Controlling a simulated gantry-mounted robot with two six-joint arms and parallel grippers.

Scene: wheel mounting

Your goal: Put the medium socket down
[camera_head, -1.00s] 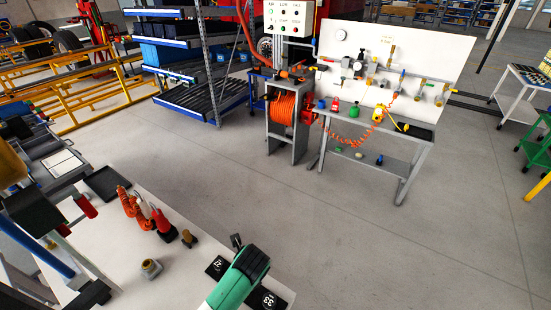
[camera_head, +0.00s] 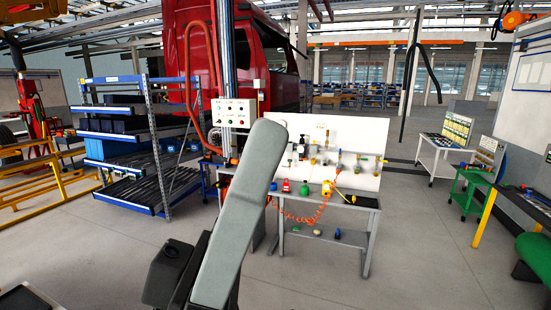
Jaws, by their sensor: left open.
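The medium socket is not visible in the head view. The white work table that held sockets is almost wholly below the picture. Only a corner with a dark tray (camera_head: 25,298) shows at the bottom left. My right gripper is not in view.
A grey bench (camera_head: 352,200) with a pegboard of tools stands behind my left gripper. A blue shelf rack (camera_head: 150,150) and yellow rails (camera_head: 45,190) are at the left. A green cart (camera_head: 475,178) is at the right. The floor (camera_head: 420,260) at the right front is clear.

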